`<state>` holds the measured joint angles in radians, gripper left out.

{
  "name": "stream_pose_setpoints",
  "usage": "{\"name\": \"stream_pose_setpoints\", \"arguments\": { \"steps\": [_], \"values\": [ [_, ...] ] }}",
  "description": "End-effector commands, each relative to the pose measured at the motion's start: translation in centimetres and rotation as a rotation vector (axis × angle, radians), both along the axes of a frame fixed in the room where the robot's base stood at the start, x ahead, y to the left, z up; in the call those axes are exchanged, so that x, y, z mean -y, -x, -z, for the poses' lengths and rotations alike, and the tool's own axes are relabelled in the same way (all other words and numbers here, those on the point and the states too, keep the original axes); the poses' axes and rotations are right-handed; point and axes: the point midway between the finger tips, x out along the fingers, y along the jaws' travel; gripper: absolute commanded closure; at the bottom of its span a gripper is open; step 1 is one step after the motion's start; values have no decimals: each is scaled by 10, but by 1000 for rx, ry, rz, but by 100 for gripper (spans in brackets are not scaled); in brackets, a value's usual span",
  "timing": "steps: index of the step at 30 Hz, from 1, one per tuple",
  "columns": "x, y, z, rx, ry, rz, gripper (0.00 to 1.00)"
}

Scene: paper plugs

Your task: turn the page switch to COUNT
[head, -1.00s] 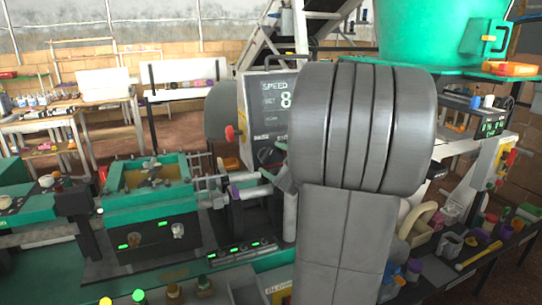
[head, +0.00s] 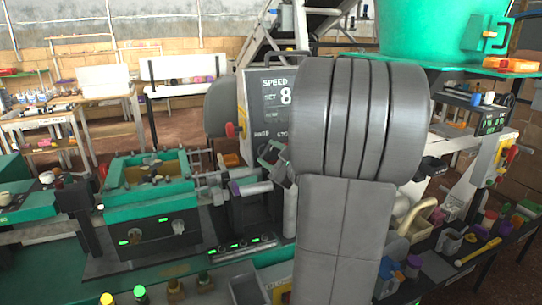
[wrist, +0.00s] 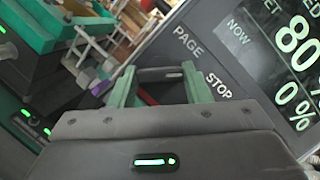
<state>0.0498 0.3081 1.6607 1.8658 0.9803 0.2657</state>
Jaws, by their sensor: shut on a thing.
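The control panel (head: 247,105) stands upright behind my arm, with a lit display (head: 277,93) reading SPEED and SET. In the wrist view the panel (wrist: 180,62) carries the printed words PAGE and STOP, and the display (wrist: 288,45) shows 80 and 0%. My gripper (wrist: 160,78) has its two green fingers against the panel beside the PAGE label. It is shut on the page switch (wrist: 160,74), a dark bar between the fingertips. In the head view my gripper (head: 272,153) covers the switch. Which position the switch points to cannot be read.
A green machine (head: 150,200) with metal rods stands left of the panel. A red knob (head: 230,130) sits on the panel's left edge. A large green hopper (head: 435,35) stands at the upper right, above a crowded bench with cups and bins.

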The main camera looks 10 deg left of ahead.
Motion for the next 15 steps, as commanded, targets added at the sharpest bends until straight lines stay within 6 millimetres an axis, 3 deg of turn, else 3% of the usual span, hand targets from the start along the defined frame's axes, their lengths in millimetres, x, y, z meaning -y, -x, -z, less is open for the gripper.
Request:
{"name": "stream_pose_setpoints", "arguments": {
  "steps": [15],
  "values": [
    [-1,2,5,-185,-276,83,79]
  ]
}}
